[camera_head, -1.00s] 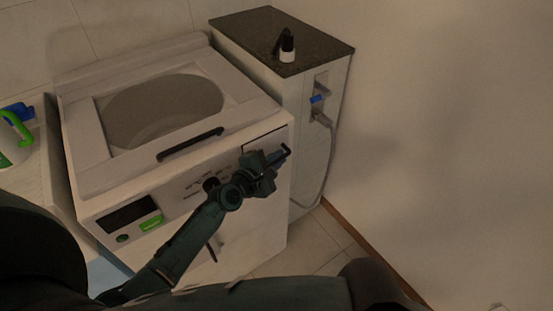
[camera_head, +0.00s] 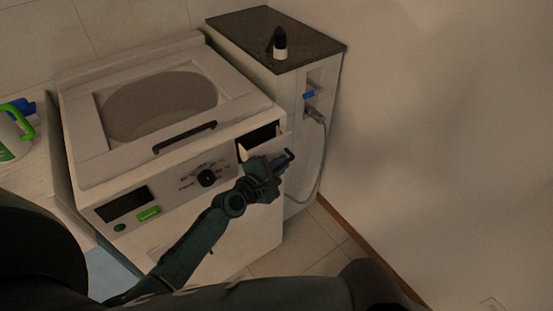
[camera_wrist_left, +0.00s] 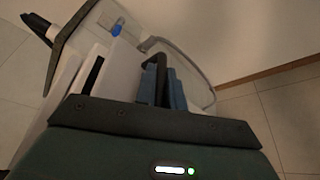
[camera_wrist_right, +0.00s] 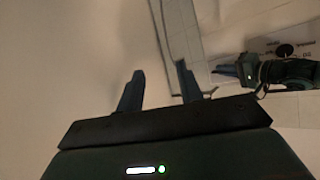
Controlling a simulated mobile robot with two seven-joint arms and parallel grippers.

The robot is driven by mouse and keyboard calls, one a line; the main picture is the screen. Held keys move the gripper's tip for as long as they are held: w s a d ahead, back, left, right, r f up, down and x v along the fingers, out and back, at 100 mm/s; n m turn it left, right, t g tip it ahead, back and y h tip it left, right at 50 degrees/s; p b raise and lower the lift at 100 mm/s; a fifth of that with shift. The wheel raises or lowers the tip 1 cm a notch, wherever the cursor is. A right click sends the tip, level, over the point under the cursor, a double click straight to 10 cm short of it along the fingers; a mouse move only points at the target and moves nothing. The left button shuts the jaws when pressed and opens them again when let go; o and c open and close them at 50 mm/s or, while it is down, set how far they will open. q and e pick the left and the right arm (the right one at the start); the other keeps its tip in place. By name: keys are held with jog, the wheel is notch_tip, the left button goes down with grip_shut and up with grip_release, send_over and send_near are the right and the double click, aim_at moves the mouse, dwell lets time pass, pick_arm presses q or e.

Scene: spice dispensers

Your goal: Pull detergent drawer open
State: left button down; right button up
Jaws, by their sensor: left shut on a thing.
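The washing machine (camera_head: 150,250) is white with a control panel. Its detergent drawer (camera_head: 262,148) is partly out at the panel's upper right, and a dark gap shows behind the drawer front. My left gripper (camera_head: 284,160) is at the drawer front, shut on a dark handle (camera_wrist_left: 157,70) that shows between the fingers in the left wrist view. The white drawer (camera_wrist_left: 116,74) is beside the fingers there. My right gripper (camera_wrist_right: 158,88) is open and empty in its wrist view, away from the machine.
A narrow cabinet (camera_head: 295,110) with a dark top stands right of the machine. A small black-and-white bottle (camera_head: 280,48) is on it. A blue-handled tap (camera_head: 309,95) and hose are on its side. A green-handled jug (camera_head: 14,140) stands at left.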

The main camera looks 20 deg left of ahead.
pick_arm(q)
jog(key=s+d, duration=0.1)
jog(key=d, duration=0.1)
jog(key=s+d+p, duration=0.1)
jog(key=s+d, duration=0.1)
jog(key=shift+s+d, duration=0.15)
jog(key=shift+s, duration=0.05)
pick_arm(e)
jog(key=shift+s+d+f+h, duration=0.2)
jog(key=shift+d+h, duration=0.1)
jog(key=shift+d, duration=0.1)
pick_arm(q)
jog(key=c, duration=1.5)
grip_release()
pick_arm(e)
jog(key=shift+w+r, duration=0.25)
jog(key=shift+r, duration=0.05)
